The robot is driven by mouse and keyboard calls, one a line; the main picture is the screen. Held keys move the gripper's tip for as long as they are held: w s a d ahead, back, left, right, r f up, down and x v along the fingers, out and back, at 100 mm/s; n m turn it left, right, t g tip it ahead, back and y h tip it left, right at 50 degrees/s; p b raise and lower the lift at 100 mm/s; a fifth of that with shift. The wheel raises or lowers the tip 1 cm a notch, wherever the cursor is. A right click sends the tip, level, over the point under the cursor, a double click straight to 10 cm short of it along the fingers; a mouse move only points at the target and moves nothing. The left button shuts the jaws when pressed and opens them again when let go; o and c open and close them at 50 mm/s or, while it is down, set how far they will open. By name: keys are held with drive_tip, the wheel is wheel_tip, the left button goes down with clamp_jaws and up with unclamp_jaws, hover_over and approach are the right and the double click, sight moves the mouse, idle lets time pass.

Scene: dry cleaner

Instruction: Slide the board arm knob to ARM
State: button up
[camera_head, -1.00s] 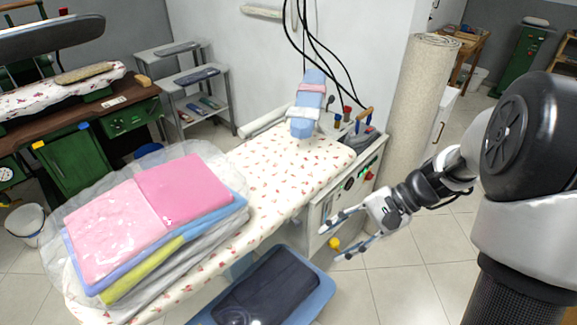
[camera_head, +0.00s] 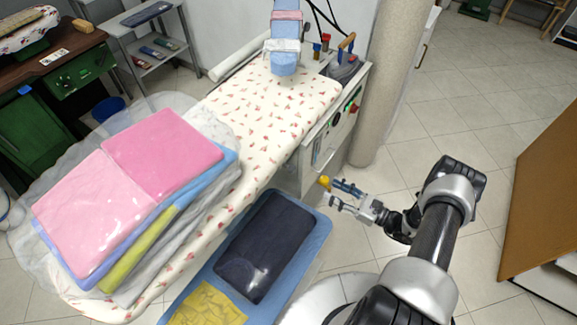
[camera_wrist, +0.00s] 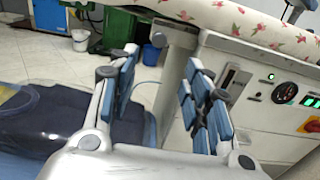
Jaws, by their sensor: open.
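The board's control panel (camera_wrist: 262,115) fills the right of the wrist view, with a slotted plate (camera_wrist: 235,78) beside my right finger. I cannot tell whether this slot carries the board arm knob, and no ARM label is readable. A yellow knob (camera_head: 324,183) shows low on the board's side in the head view, close to my fingertips. I cannot tell whether it is touched. My gripper (camera_head: 333,193) is open and empty, in front of the ironing board's base. Its blue-padded fingers (camera_wrist: 163,95) are spread apart in the wrist view.
The floral ironing board (camera_head: 265,115) carries stacked folded laundry (camera_head: 165,148). A blue tray (camera_head: 318,238) with dark cloth lies below it. The panel has a round dial (camera_wrist: 285,93) and red button (camera_wrist: 308,126).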

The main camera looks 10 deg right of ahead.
sight(294, 170)
drive_tip(key=b+x, duration=0.2)
drive_tip(key=x, duration=1.5)
drive_tip(key=shift+w+a+f, duration=0.1)
drive_tip(key=shift+c, duration=0.5)
clamp_jaws()
